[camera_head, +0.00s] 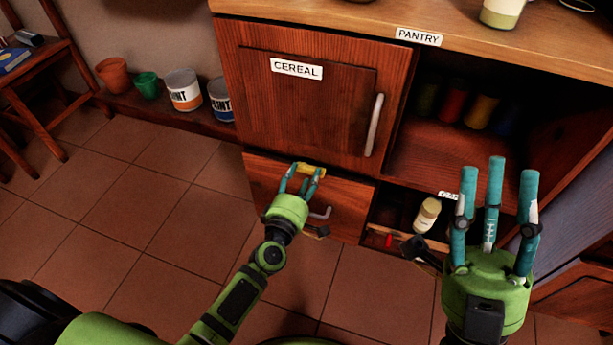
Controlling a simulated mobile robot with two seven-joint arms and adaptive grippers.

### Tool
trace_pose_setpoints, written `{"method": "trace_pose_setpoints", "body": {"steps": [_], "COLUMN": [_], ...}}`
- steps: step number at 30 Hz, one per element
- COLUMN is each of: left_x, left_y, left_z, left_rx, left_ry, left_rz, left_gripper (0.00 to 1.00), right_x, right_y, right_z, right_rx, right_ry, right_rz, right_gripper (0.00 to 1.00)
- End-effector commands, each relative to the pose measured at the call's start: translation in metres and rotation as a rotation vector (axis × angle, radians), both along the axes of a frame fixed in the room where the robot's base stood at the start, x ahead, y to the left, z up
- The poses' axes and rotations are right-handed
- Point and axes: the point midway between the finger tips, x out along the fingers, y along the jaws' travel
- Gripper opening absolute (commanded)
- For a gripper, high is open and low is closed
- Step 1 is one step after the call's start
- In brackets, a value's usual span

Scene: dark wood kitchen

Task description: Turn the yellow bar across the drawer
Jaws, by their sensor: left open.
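The yellow bar (313,168) is a short piece at the top edge of the wooden drawer (349,198), under the cereal cabinet. It lies roughly level, and fingers hide part of it. My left gripper (303,178) is open with its teal fingertips around or just in front of the bar; I cannot tell whether they touch it. A drawer handle (321,213) shows just right of that gripper, partly hidden. My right gripper (496,190) is open and empty, fingers pointing up, in front of the open shelves at the right.
The cereal cabinet door (310,105) above is shut, with a vertical handle (374,125). An open lower compartment holds a bottle (427,215) and a red item (389,240). Paint cans (183,90) and pots stand on a ledge at the left. The tiled floor (130,215) is clear.

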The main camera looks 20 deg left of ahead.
Motion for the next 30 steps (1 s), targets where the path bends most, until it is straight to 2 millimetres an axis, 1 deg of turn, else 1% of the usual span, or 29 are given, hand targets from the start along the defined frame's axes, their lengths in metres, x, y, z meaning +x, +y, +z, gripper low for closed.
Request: {"method": "trace_pose_setpoints", "body": {"steps": [1, 4, 13, 14, 15, 17, 26, 30], "left_x": [0.0062, 0.0127, 0.0151, 0.0150, 0.0150, 0.0149, 0.0148, 0.0148], "left_y": [-0.0004, -0.0009, -0.0008, -0.0008, -0.0008, -0.0008, -0.0008, -0.0010], "left_z": [-0.0008, -0.0009, -0.0005, -0.0005, -0.0005, -0.0006, -0.0005, -0.0005], "left_rx": [0.000, 0.000, 0.001, 0.001, 0.001, 0.001, 0.010, 0.045], "left_ry": [-0.001, 0.001, 0.001, 0.001, 0.001, 0.002, 0.002, 0.001], "left_rz": [0.000, -0.001, -0.001, -0.001, -0.001, -0.001, -0.001, -0.002], "left_gripper": [0.52, 0.52, 0.52, 0.40, 0.24, 0.00, 0.00, 0.00], "right_x": [-0.0003, -0.0008, -0.0013, -0.0013, -0.0013, -0.0013, -0.0010, 0.0007], "right_y": [-0.0010, -0.0020, -0.0024, -0.0025, -0.0025, -0.0025, -0.0022, -0.0011], "right_z": [-0.0013, -0.0012, -0.0006, -0.0006, -0.0006, -0.0006, -0.0001, 0.0014], "right_rx": [0.004, 0.009, 0.011, 0.011, 0.011, 0.011, 0.010, 0.004], "right_ry": [-0.007, -0.015, -0.018, -0.018, -0.018, -0.018, -0.018, -0.008], "right_rz": [-0.001, -0.001, -0.001, -0.001, -0.001, -0.001, -0.002, -0.003], "right_gripper": [0.40, 0.40, 0.40, 0.40, 0.40, 0.40, 0.40, 0.40]}}
